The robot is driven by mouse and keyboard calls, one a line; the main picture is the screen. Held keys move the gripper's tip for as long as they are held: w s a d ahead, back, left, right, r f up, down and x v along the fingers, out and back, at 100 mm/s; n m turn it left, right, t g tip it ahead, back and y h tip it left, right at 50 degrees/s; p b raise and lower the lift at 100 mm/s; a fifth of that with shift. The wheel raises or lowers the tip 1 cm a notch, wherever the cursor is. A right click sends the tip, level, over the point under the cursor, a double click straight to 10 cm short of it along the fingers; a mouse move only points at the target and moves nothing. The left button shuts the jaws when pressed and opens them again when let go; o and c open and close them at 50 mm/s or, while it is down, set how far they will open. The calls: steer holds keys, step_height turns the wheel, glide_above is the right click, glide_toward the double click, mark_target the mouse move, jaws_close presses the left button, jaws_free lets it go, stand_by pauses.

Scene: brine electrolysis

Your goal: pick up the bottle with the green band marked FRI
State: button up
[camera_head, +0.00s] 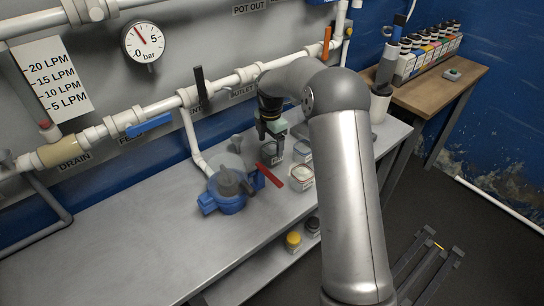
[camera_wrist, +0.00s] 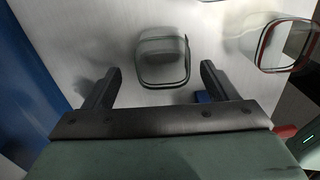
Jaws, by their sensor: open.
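A row of several bottles (camera_head: 425,52) with dark caps and bands of different colours stands on the wooden side table at the upper right of the head view. The bands are too small there to read FRI or to tell for sure which one is green. My gripper (camera_head: 271,140) is far to the left of that row, low over the metal bench. In the wrist view my gripper (camera_wrist: 161,69) is open, its two dark fingers spread and empty. A clear glass container (camera_wrist: 163,62) stands on the bench beyond and between the fingertips.
Another clear container (camera_wrist: 272,45) stands to the right in the wrist view. A blue pump (camera_head: 229,197) sits left of my gripper, with a red handle (camera_head: 270,178) near it. White pipes (camera_head: 160,108) run along the wall. The bench's left part is clear.

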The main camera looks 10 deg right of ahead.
steer(key=f, duration=0.2)
steer(key=f+p, duration=0.1)
steer(key=f, duration=0.2)
steer(key=shift+s+d+f, duration=0.1)
steer(key=shift+d+f, duration=0.1)
steer(key=shift+f, duration=0.1)
steer(key=shift+c, duration=0.3)
steer(key=c, duration=1)
steer(key=shift+c, duration=0.2)
steer(key=shift+r, duration=0.1)
